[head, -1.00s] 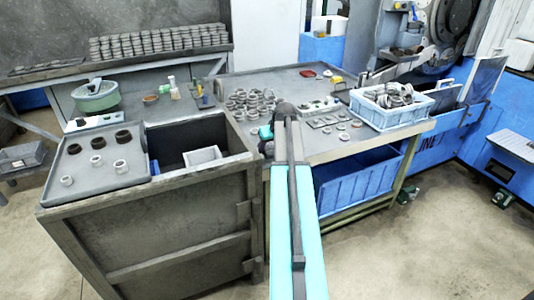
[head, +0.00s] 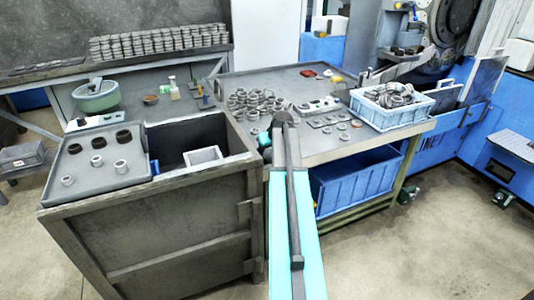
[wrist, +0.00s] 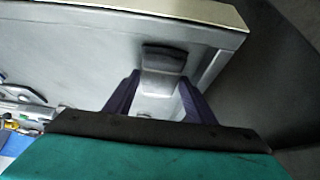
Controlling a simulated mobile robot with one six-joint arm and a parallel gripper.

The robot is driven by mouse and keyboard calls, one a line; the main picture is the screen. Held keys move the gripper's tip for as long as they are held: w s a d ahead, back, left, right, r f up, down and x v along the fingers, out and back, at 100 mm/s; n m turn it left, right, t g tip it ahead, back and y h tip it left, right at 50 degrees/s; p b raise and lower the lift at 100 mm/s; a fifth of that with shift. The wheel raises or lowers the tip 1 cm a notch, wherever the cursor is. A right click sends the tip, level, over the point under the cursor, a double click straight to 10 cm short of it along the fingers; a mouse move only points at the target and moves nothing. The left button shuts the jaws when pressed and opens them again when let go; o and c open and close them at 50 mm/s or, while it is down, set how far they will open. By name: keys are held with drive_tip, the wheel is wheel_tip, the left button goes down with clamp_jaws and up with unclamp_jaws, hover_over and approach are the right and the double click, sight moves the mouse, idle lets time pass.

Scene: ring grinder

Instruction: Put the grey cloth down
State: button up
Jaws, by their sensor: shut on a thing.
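In the wrist view, my gripper (wrist: 158,92) has its two dark purple fingers on either side of a small grey piece with a darker grey end (wrist: 164,58), which looks like the grey cloth. The fingers are shut on it. A grey metal table top (wrist: 75,55) with a pale edge lies beneath. I cannot tell whether the cloth touches the table. In the head view, my gripper is mostly hidden behind my own arm, near the left end of the middle table (head: 335,149). The cloth cannot be made out there.
Many metal rings (head: 250,103) stand on the middle table, left of a light blue crate (head: 395,118) of rings. A dark cabinet (head: 160,235) with a ring tray (head: 90,182) and an open bin is at left. A blue bin (head: 350,188) sits under the table.

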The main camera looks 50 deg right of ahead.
drive_tip(key=shift+f, duration=0.15)
drive_tip(key=o, duration=0.7)
drive_tip(key=shift+c, duration=0.2)
drive_tip(key=v, duration=1.2)
drive_tip(key=shift+r, duration=0.2)
drive_tip(key=shift+s, duration=0.1)
idle(0.4)
